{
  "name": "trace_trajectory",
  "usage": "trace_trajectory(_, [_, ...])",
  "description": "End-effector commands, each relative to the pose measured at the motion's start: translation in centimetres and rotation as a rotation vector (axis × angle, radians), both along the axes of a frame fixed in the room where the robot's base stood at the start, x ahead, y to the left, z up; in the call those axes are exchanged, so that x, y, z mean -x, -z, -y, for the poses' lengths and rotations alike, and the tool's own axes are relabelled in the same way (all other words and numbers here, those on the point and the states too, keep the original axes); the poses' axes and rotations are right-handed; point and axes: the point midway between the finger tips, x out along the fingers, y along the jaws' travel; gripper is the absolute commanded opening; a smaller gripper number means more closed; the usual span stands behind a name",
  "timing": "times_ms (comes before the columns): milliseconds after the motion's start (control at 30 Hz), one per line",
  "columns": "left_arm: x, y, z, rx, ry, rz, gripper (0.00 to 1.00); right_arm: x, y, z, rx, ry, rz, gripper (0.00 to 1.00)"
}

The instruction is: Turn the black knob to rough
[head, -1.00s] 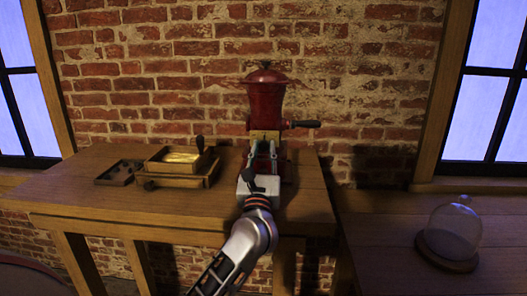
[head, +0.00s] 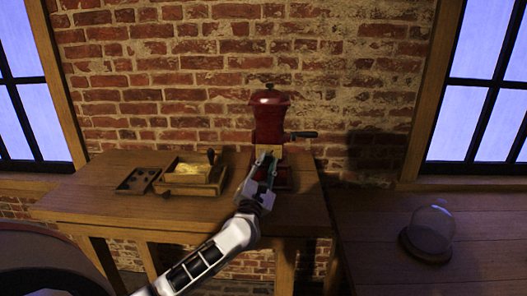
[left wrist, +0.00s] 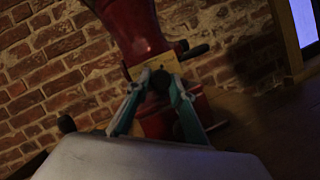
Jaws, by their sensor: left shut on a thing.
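The red grinder (head: 268,122) stands on the wooden table against the brick wall. It fills the upper middle of the left wrist view (left wrist: 135,28), tilted there. A pale brass-coloured plate (left wrist: 157,66) is on its front. The small black knob (left wrist: 160,82) shows in front of this plate, between my left fingertips. My left gripper (head: 266,165) is at the grinder's front, its fingers tilted, and is shut on the knob; its fingers show in the left wrist view (left wrist: 159,86). The knob's markings cannot be read. My right gripper is not in view.
A dark-handled crank (head: 304,135) sticks out to the grinder's right. A wooden box (head: 190,187) and a flat dark tray (head: 137,180) lie left on the table (head: 110,208). A glass dome (head: 432,228) stands on the lower surface at right.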

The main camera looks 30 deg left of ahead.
Motion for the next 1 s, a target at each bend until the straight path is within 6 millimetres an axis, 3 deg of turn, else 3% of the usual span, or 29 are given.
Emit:
trace_trajectory(33, [0.1,-0.8,0.0,-0.036,-0.001,-0.024,0.01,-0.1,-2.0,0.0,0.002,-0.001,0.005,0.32])
trace_trajectory(200, [0.1,-0.6,-0.1,-0.148,0.001,-0.096,0.01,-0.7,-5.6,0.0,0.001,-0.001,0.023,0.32])
trace_trajectory(400, [0.1,-0.3,-0.1,-0.256,0.002,-0.161,0.01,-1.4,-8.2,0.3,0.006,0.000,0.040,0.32])
trace_trajectory(633, [0.2,-0.2,-0.1,-0.344,0.001,-0.213,0.01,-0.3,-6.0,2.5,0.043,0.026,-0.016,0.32])
trace_trajectory(1000, [0.1,0.0,-0.1,-0.388,0.002,-0.241,0.01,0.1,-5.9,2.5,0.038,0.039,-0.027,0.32])
